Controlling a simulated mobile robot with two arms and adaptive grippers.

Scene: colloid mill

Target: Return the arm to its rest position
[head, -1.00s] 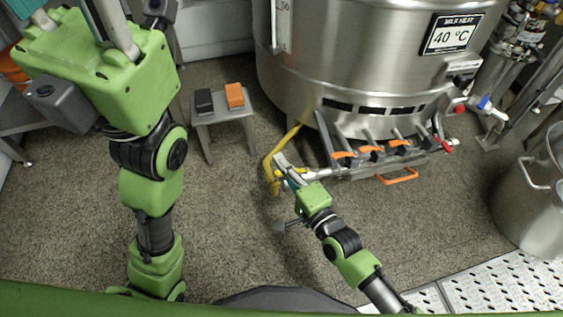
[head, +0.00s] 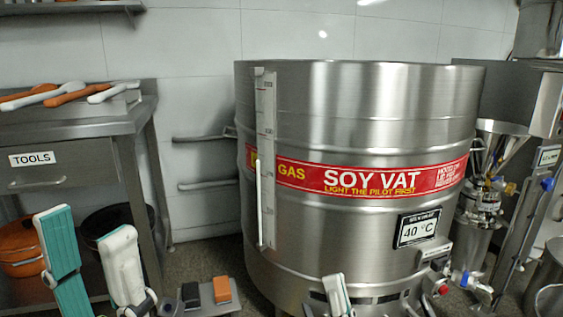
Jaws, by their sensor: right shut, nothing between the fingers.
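My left gripper (head: 87,228) stands upright at the lower left, its two pale fingers with green pads spread apart and nothing visible between them. My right gripper (head: 337,286) shows only its fingertips at the bottom edge, in front of the lower part of the vat. It is shut and holds nothing. The rest of both arms is below the picture.
The big steel soy vat (head: 350,130) fills the middle. A tools table (head: 60,122) with orange and white utensils is at left, an orange pot (head: 20,245) below it. A small stool (head: 207,295) bears black and orange blocks. Steel equipment (head: 487,190) stands at right.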

